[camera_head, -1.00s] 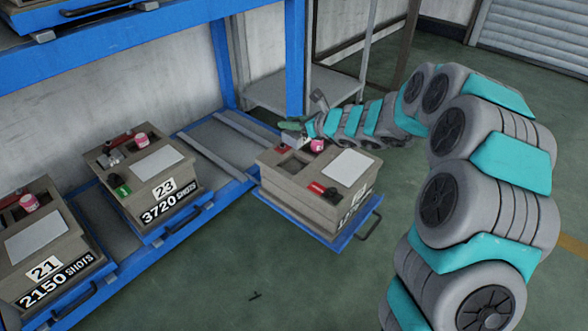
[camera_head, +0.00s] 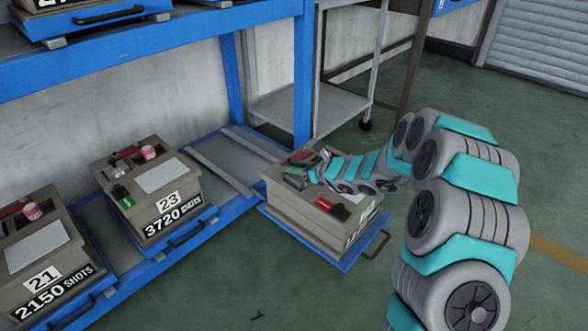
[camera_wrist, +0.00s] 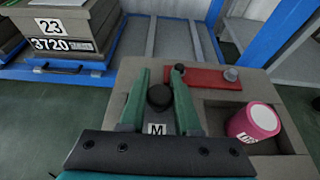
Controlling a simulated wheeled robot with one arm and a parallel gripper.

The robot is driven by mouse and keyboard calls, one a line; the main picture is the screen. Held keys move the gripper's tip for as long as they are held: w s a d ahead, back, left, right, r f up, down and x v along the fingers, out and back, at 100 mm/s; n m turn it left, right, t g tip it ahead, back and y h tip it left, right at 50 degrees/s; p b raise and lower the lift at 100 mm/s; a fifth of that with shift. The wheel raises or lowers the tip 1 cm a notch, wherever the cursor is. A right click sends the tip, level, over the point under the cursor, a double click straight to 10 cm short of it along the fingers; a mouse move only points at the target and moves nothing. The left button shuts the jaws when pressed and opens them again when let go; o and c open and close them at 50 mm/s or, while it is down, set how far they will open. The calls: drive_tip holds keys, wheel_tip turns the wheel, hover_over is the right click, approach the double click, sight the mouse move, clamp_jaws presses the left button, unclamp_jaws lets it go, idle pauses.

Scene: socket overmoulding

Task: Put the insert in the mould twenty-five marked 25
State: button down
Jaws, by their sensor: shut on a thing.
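My gripper (camera_wrist: 162,80) is shut on a part with a black round knob (camera_wrist: 159,97) and a white label marked M, which I take as the insert. Its lower end is hidden. In the head view my gripper (camera_head: 303,162) is low over the back left of a tan mould (camera_head: 300,218) on a pulled-out blue tray. The mould's front number is too small and partly covered to read. In the wrist view its top (camera_wrist: 207,98) has a recess beside the gripper holding a pink cup (camera_wrist: 256,122). I cannot tell whether the insert touches the mould.
Mould 23 (camera_head: 185,190) and mould 21 (camera_head: 72,262) stand on the blue rack to the left. A red bar (camera_wrist: 205,78) lies on the top beyond the gripper. A red-and-black piece (camera_head: 332,209) sits near the mould's front. A blue post (camera_head: 303,80) and grey cart (camera_head: 320,108) stand behind.

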drive_tip(key=shift+f, duration=0.15)
drive_tip(key=c, duration=0.6)
unclamp_jaws()
drive_tip(key=shift+r, duration=0.2)
drive_tip(key=p+v, duration=0.1)
drive_tip(key=v, duration=1.1)
drive_tip(key=shift+p, duration=0.35)
